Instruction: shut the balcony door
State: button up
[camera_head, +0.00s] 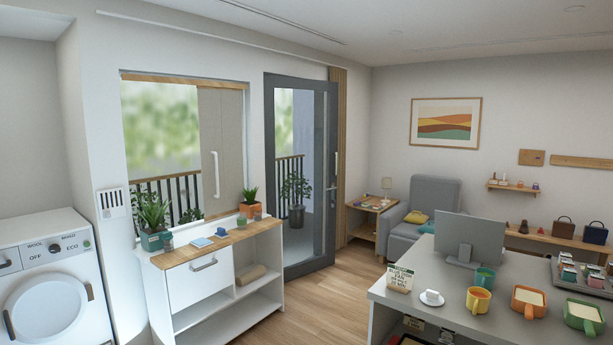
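The balcony door (269,180) is a tall, dark grey framed glass door in the left wall, right of the window. A pale upright handle (336,166) and a small dark lever show at its right side. Through the glass I see the balcony railing and a potted plant (296,190). My gripper is not in view.
A white cabinet (196,290) with plants on top stands left of the door, under the window. A grey counter (445,316) with mugs and a monitor (470,238) is at the right. Bare wood floor (318,305) lies between them. An armchair (433,197) sits beyond.

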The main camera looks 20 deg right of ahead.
aim_at(291, 272)
jog(key=i+z, duration=0.35)
jog(key=i, duration=0.25)
jog(key=i+u, duration=0.25)
jog(key=i, duration=0.5)
jog(key=i+l+u, duration=0.2)
jog(key=i, duration=0.5)
jog(key=i+u, duration=0.3)
jog(key=i, duration=0.95)
jog(key=i+l+z, duration=0.1)
jog(key=i+z, duration=0.7)
jog(key=i+j+z, duration=0.1)
jog(key=i+z, duration=0.25)
jog(key=i+l+z, duration=0.15)
jog(key=i+z, duration=0.95)
jog(key=i, duration=1.05)
jog(key=i+u, duration=0.4)
jog(key=i, duration=0.15)
jog(key=i+l+u, duration=0.15)
jog(key=i+u, duration=0.3)
jog(key=i, duration=0.15)
